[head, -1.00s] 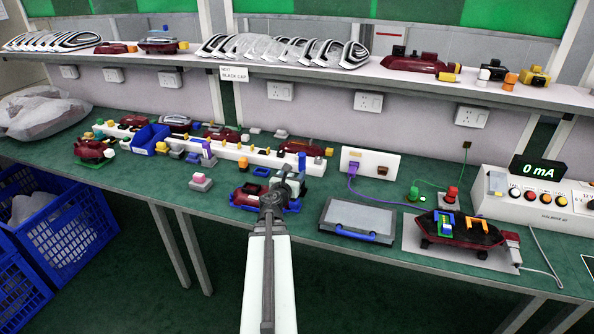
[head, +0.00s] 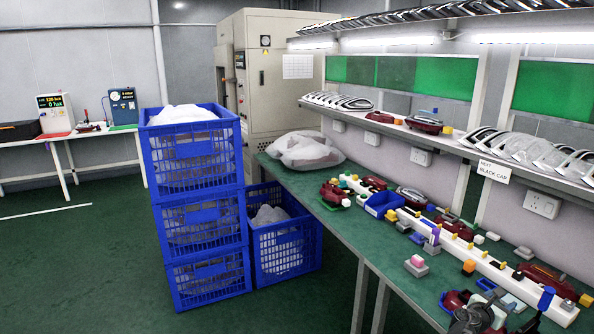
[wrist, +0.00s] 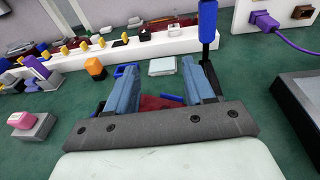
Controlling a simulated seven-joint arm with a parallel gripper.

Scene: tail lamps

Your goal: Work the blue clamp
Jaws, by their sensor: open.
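My gripper (wrist: 158,72) is open, its two blue-grey fingers apart with nothing held between them. An upright blue handle (wrist: 207,22), which looks like the blue clamp's lever, stands just beyond the right finger. I cannot tell whether it touches that finger. It also shows in the head view (head: 545,298) at the lower right. A maroon lamp (wrist: 158,102) lies in a blue holder below and between the fingers, partly hidden by them.
A long white rail (head: 460,240) with yellow pegs and lamps runs along the green bench. A grey block with a pink top (wrist: 27,120) is left of my gripper. A grey case (wrist: 302,105) is on the right. Stacked blue crates (head: 200,215) stand on the floor at left.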

